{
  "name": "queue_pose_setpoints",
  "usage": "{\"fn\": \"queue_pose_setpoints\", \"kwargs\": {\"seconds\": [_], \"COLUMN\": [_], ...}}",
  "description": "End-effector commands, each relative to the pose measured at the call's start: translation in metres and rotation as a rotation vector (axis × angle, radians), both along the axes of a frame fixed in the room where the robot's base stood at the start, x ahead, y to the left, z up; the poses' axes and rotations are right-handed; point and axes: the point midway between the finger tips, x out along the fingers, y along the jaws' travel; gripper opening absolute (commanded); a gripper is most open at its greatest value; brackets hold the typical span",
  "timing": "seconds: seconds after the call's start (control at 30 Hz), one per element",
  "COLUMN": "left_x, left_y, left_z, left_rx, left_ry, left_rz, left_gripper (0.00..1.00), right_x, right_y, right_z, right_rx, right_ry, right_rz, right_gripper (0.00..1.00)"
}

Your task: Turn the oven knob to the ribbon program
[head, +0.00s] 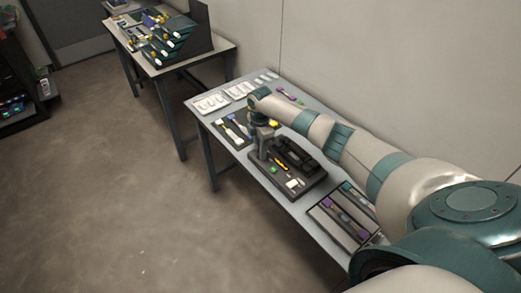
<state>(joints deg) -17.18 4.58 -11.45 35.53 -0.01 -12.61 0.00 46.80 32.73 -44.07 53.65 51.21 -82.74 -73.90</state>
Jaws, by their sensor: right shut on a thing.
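My right gripper (262,154) points down at the left end of the black splicing machine (318,187) on the long table. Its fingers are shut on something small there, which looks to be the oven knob. The knob is hidden by the fingers, and its setting cannot be read. The machine's dark body has a raised black part behind, with an orange item, a green button and a small white item on its front. My left gripper is not in view.
The grey table (325,238) also bears a tray with purple-ended tools (343,219) at right, a dark mat with tools (234,130) at left and white trays (211,103) at the back. A second table (212,51) with a stepped rack stands beyond. The floor in front is clear.

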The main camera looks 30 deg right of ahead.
Motion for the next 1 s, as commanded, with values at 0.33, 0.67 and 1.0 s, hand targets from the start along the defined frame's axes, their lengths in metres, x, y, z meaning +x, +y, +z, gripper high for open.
{"fn": "queue_pose_setpoints", "kwargs": {"seconds": [0.33,0.67,1.0], "left_x": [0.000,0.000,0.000], "left_y": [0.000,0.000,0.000], "left_z": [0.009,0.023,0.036], "left_rx": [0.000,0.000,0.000], "left_ry": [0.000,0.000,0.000], "left_rz": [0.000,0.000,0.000], "left_gripper": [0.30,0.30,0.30], "right_x": [0.000,0.000,0.000], "right_y": [0.000,0.001,0.000], "right_z": [0.002,0.003,0.002], "right_rx": [0.000,0.001,0.000], "right_ry": [0.001,0.001,-0.001], "right_rz": [-0.180,-0.477,-0.771], "right_gripper": [0.03,0.03,0.03]}}
